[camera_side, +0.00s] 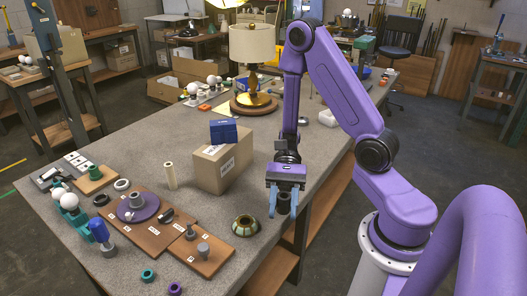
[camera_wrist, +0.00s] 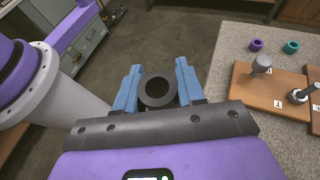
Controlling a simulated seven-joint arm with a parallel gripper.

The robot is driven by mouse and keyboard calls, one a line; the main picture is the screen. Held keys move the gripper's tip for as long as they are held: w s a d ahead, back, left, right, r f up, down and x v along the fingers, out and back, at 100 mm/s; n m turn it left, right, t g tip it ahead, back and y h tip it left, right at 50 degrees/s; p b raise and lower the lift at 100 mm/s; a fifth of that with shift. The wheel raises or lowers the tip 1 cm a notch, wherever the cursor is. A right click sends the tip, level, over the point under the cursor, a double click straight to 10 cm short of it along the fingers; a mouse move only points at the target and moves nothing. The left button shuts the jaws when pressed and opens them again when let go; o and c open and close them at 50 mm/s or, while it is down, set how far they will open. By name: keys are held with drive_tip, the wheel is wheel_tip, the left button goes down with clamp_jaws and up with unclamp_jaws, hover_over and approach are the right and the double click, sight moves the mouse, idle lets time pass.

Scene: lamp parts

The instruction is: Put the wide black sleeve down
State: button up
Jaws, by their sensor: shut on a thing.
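My gripper (camera_side: 283,203) points down near the right edge of the grey table. It is shut on the wide black sleeve (camera_side: 284,208), a short dark ring. In the wrist view the sleeve (camera_wrist: 157,103) sits between the blue fingers of my gripper (camera_wrist: 157,90), its open bore facing the camera. Floor shows behind it there, with the table (camera_wrist: 225,55) off to the right. In the side view the fingers partly cover the sleeve, and its height is hard to tell.
A green-and-cream faceted piece (camera_side: 245,225) lies on the table left of my gripper. A cardboard box (camera_side: 222,168) with a blue box (camera_side: 223,131) on top stands behind it. Brown boards (camera_side: 205,250) with parts, a purple ring (camera_side: 175,288) and a teal ring (camera_side: 148,275) lie further left.

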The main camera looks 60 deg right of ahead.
drive_tip(key=w+d+m+t, duration=0.5)
drive_tip(key=w+m+t, duration=0.1)
drive_tip(key=w, duration=0.2)
drive_tip(key=w+d+m+t, duration=0.4)
drive_tip(key=w+m+t, duration=0.1)
drive_tip(key=w+t, duration=0.2)
drive_tip(key=w+d+m+t+h, duration=0.4)
drive_tip(key=w+d+m+h, duration=0.15)
drive_tip(key=d, duration=0.55)
drive_tip(key=m+t+h, duration=0.2)
drive_tip(key=m+h, duration=0.4)
hover_over(260, 149)
drive_tip(key=shift+y, duration=0.25)
drive_tip(key=f, duration=0.9)
drive_tip(key=shift+s+a, duration=0.15)
drive_tip(key=shift+s, duration=0.1)
drive_tip(key=shift+w+f, duration=0.15)
drive_tip(key=shift+f, duration=0.2)
drive_tip(key=shift+w+f, duration=0.1)
drive_tip(key=shift+f, duration=1.45)
